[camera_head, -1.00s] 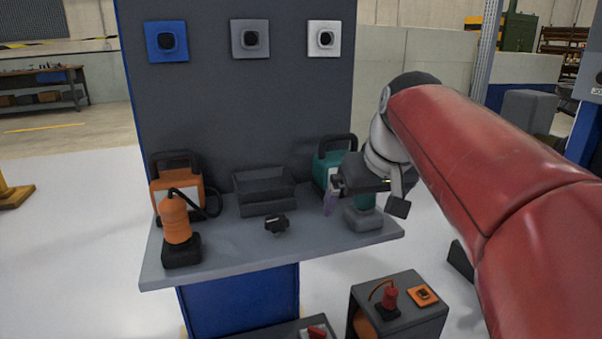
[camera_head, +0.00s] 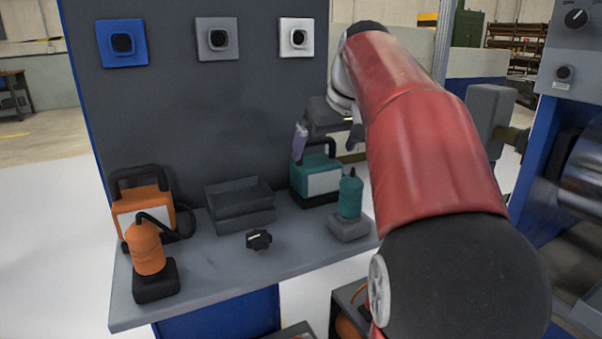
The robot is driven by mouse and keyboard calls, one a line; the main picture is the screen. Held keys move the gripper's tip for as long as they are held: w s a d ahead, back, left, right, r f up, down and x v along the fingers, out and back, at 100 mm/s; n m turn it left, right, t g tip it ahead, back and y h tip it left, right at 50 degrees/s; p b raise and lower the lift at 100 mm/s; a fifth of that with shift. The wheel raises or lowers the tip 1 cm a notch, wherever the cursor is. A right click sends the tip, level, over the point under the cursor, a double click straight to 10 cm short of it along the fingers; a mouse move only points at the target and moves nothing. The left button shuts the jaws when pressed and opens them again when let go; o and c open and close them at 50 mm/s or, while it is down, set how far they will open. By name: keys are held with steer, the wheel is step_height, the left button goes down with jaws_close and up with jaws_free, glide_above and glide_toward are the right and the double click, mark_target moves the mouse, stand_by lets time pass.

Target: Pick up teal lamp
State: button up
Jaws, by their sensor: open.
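The teal lamp (camera_head: 350,196), a bottle-shaped body with a dark tip, stands upright in a grey base (camera_head: 349,228) at the right end of the grey shelf (camera_head: 225,272). A teal box with a black handle and pale front panel (camera_head: 316,179) stands just behind it to the left. My gripper (camera_head: 327,146) is open and empty, above the lamp and slightly left in the picture. Its pale purple finger shows in front of the dark panel near the teal box's handle. My red arm covers the area right of the lamp.
An orange bottle-shaped lamp (camera_head: 147,247) in a black base and an orange box (camera_head: 141,207) stand at the left. A grey tray (camera_head: 240,205) and black knob (camera_head: 259,240) lie between. A dark panel (camera_head: 210,110) with switches rises behind the shelf.

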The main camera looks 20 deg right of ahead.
mark_target(317, 161)
steer(key=shift+w+d, duration=0.15)
steer(key=shift+w, duration=0.75)
steer(key=b+x, duration=0.1)
steer(key=x, duration=0.6)
steer(key=shift+d, duration=0.15)
steer(key=c, duration=1.1)
steer(key=shift+r, duration=0.1)
